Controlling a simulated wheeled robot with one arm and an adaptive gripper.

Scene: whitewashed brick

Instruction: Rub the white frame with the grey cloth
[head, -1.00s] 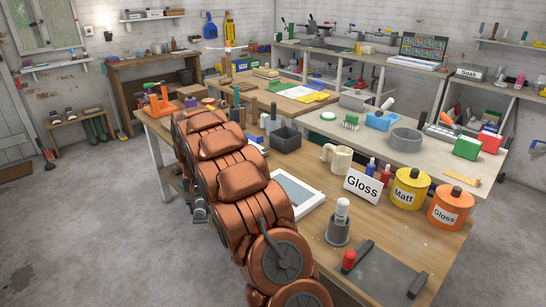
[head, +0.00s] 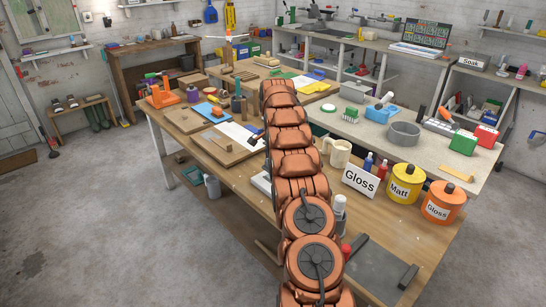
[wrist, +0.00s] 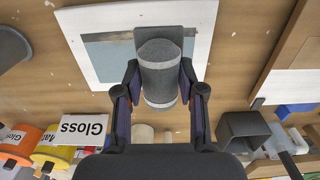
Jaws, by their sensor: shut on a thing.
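The white frame (wrist: 78,50) lies flat on the wooden bench, around a grey-blue panel, and fills the upper middle of the wrist view. In the head view only a pale edge of it (head: 262,183) shows beside my arm. My gripper (wrist: 160,76) is shut on the grey cloth (wrist: 159,80), a rounded grey bundle between the fingers. The cloth overlaps the frame's near rim and panel in the wrist view. I cannot tell whether it touches them. My arm hides the gripper and cloth in the head view.
A "Gloss" sign (head: 361,181), a cream mug (head: 340,153), a yellow tin (head: 405,184) and an orange tin (head: 442,202) stand right of my arm. A dark open box (wrist: 245,130) stands near the frame. Wooden boards (head: 222,142) lie left.

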